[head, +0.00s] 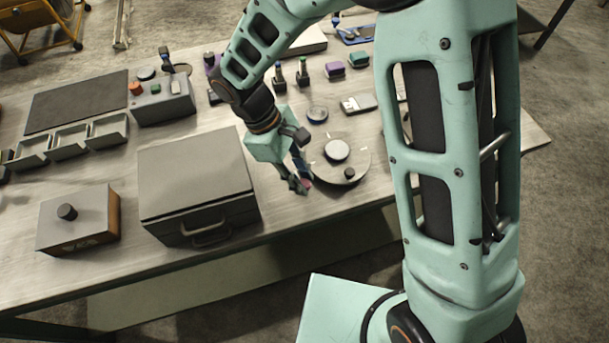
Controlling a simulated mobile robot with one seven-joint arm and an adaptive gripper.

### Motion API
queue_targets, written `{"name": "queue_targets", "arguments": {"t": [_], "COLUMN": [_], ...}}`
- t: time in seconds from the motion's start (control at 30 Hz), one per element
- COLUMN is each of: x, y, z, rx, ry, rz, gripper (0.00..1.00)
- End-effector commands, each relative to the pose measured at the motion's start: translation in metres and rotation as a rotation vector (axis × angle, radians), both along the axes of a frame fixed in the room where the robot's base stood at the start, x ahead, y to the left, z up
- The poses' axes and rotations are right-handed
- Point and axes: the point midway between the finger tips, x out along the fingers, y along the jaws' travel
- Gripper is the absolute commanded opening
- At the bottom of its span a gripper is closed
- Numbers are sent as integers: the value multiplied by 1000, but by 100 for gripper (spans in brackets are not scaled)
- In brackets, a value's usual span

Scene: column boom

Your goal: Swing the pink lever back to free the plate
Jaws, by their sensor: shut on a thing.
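A round grey plate (357,163) lies on the table near its front edge, with a pale round hub (337,150) and a small dark knob (349,173) on it. My gripper (303,185) is at the left rim of the plate, pointing down. Its fingers are shut on a small pink piece, the pink lever (308,182), of which only a little shows. The rest of the lever is hidden by the fingers. I cannot tell how the lever meets the plate.
A grey box with a handle (195,185) stands close to the left of my gripper. A small box with a black knob (80,222) is further left. Behind the plate are a small round dish (317,114) and a grey block (358,103).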

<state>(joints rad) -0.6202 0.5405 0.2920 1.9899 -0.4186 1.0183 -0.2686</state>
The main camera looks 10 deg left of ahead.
Motion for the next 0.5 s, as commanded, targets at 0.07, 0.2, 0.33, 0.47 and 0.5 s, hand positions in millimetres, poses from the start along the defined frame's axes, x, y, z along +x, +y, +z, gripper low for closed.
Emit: {"name": "queue_targets", "arguments": {"t": [0.07, 0.2, 0.33, 0.47, 0.5], "x": [0, -1, -2, -2, -2], "y": [2, 3, 4, 5, 5], "z": [0, 0, 0, 0, 0], "rx": [1, 1, 1, 1, 1], "ry": [-1, -1, -1, 0, 0], "rz": [-39, -92, -122, -136, -138], "gripper": [0, 0, 0, 0, 0]}}
